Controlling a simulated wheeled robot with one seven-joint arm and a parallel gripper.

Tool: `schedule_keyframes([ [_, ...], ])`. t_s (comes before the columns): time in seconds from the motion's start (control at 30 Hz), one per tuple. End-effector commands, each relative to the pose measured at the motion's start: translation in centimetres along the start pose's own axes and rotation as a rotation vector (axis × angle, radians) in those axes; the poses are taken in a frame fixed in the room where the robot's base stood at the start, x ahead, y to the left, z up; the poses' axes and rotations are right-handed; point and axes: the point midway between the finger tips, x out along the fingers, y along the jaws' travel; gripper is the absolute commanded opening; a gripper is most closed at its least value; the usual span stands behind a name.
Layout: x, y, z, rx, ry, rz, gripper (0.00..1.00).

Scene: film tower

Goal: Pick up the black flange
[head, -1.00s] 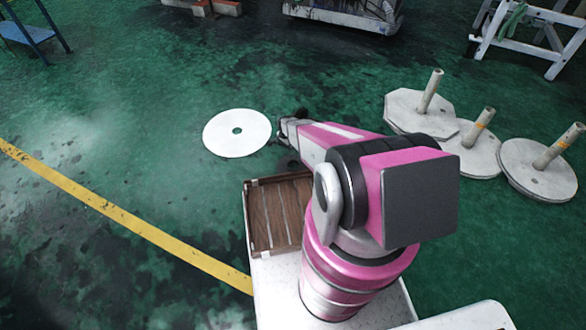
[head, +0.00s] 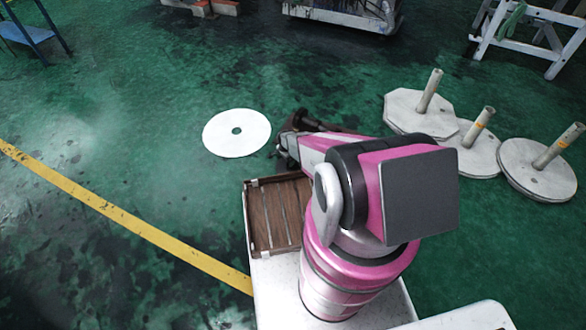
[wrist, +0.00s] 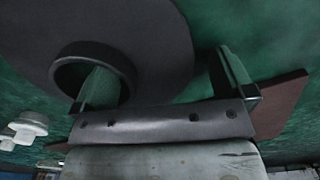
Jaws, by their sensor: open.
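The black flange (wrist: 155,35) fills the upper left of the wrist view as a dark round disc with a raised ring-shaped hub (wrist: 68,74). My gripper (wrist: 163,62) is open, its two fingers spread wide. The left finger overlaps the hub's opening in the picture; I cannot tell if it is inside it or only in front. The right finger is off the disc's right edge. Nothing is clamped. In the head view my arm reaches away from the base, and the dark parts at its end cannot be told apart from the flange.
A white disc (head: 252,142) with a centre hole lies on the green floor, left of the arm's end. Pale discs with upright posts (head: 421,112) stand at right. A brown slatted tray (head: 254,222) is by my base. A white trestle (head: 495,45) stands back right.

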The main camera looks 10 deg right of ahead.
Motion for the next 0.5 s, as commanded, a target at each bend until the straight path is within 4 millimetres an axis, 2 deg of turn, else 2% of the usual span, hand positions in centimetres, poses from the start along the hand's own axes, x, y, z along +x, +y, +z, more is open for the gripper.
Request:
schedule_keyframes([
  [0.17, 0.01, 0.02, 0.01, 0.000, 0.000, 0.000, 1.00],
  [0.2, 0.00, 0.02, 0.01, 0.000, 0.000, 0.000, 0.94],
  [0.33, -0.01, 0.02, 0.01, 0.000, 0.000, 0.000, 0.51],
  [0.37, -0.01, 0.02, 0.01, 0.000, 0.000, 0.000, 0.46],
  [0.5, -0.04, 0.01, 0.01, 0.000, 0.000, 0.000, 0.46],
])
